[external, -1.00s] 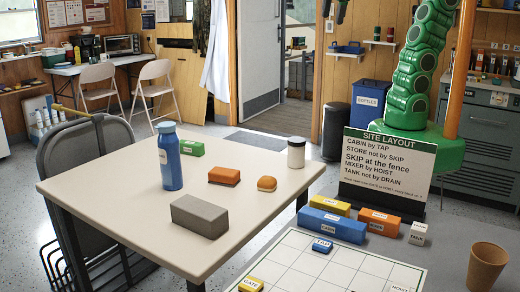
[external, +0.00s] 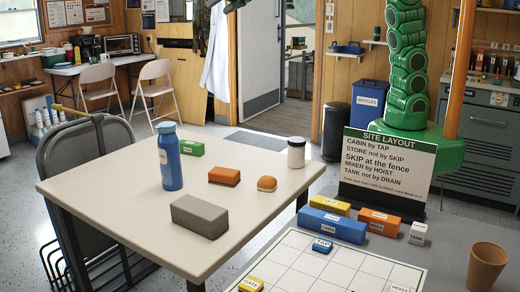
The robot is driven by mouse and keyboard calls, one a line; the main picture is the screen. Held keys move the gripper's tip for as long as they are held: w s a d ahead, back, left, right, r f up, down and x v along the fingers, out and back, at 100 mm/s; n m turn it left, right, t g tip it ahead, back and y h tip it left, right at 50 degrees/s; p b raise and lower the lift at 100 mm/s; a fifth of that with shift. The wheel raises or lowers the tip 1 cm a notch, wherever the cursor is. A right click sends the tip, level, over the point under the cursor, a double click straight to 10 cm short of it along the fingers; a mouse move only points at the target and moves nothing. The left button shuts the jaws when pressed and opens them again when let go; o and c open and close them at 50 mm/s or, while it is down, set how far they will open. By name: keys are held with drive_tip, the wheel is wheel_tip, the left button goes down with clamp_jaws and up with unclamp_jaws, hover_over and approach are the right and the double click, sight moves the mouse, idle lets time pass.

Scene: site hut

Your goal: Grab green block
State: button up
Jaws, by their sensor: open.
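The green block (external: 192,148) lies on the cream table near its back left edge, behind the blue bottle (external: 170,158) and slightly to its right. It has a white label too small to read. The rest of my gripper is cut off by the frame.
A sign and labelled blocks stand at right.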

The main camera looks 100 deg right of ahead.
drive_tip(key=w+a+f+n+t+y, duration=0.1)
drive_tip(key=w+a+f+n+t, duration=0.15)
drive_tip(key=w+n, duration=0.45)
approach(196, 144)
drive_tip(key=shift+m, duration=0.3)
drive_tip(key=x, duration=0.2)
drive_tip(key=r+x, duration=0.1)
drive_tip(key=x, duration=0.2)
drive_tip(key=shift+w, duration=0.2)
drive_tip(key=shift+w+d+f, duration=0.25)
drive_tip(key=shift+w+f, duration=0.1)
drive_tip(key=shift+x, duration=0.9)
drive_tip(key=shift+w+d+f, duration=0.6)
drive_tip(key=shift+d+f, duration=0.1)
drive_tip(key=shift+x, duration=1.4)
drive_tip(key=shift+c, duration=0.3)
drive_tip(key=c, duration=1.1)
drive_tip(key=shift+r, duration=0.1)
